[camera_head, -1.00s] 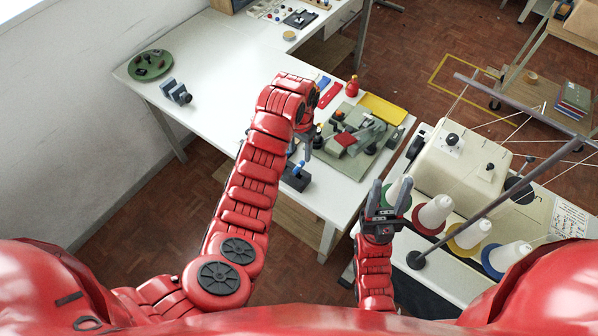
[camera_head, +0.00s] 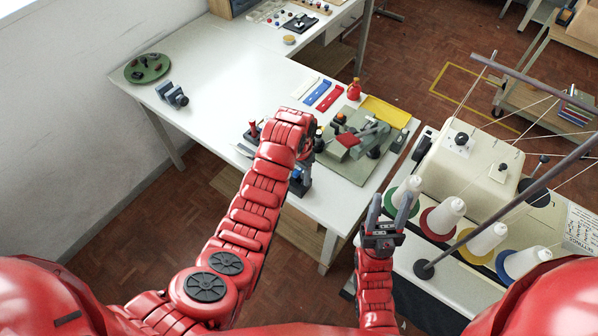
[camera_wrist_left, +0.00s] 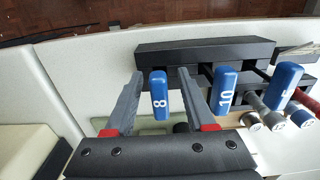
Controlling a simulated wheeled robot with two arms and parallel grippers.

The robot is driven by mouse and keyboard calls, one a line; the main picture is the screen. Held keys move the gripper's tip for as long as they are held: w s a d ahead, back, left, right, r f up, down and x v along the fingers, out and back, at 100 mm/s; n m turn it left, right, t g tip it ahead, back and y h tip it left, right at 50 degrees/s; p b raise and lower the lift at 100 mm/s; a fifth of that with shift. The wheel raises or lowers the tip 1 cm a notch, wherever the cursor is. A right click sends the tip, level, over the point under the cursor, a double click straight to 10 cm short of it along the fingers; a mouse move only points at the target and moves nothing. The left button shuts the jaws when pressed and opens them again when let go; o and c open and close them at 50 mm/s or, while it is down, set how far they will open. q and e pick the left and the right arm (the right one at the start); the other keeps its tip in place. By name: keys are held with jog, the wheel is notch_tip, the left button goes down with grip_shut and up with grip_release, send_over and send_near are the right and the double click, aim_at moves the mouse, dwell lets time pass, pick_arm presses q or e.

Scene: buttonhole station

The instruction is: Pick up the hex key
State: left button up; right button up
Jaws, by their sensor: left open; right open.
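In the left wrist view, several blue handles stand at a dark rack (camera_wrist_left: 205,50). My left gripper (camera_wrist_left: 160,80) is open, with one finger on each side of the handle marked 8 and gaps visible. In the head view my left arm hides most of the rack. My right gripper (camera_head: 388,208) is open and empty near the thread cones.
A green fixture (camera_head: 350,140), a yellow tray (camera_head: 385,111) and a red bottle (camera_head: 353,88) stand on the white table (camera_head: 235,85). A red-handled tool (camera_head: 254,130) stands left of my left arm. A cream sewing machine (camera_head: 465,165) and thread cones (camera_head: 446,215) are at the right.

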aim_at(299, 169)
pick_arm(q)
grip_shut()
jog(key=shift+r, duration=0.15)
dwell(0.4)
jog(key=shift+r, duration=0.3)
notch_tip(299, 169, up, 3)
jog(key=shift+f, duration=0.1)
notch_tip(299, 169, up, 6)
jog(key=p, duration=0.5)
notch_tip(299, 169, up, 5)
jog(key=p, duration=0.5)
jog(key=shift+p, duration=0.3)
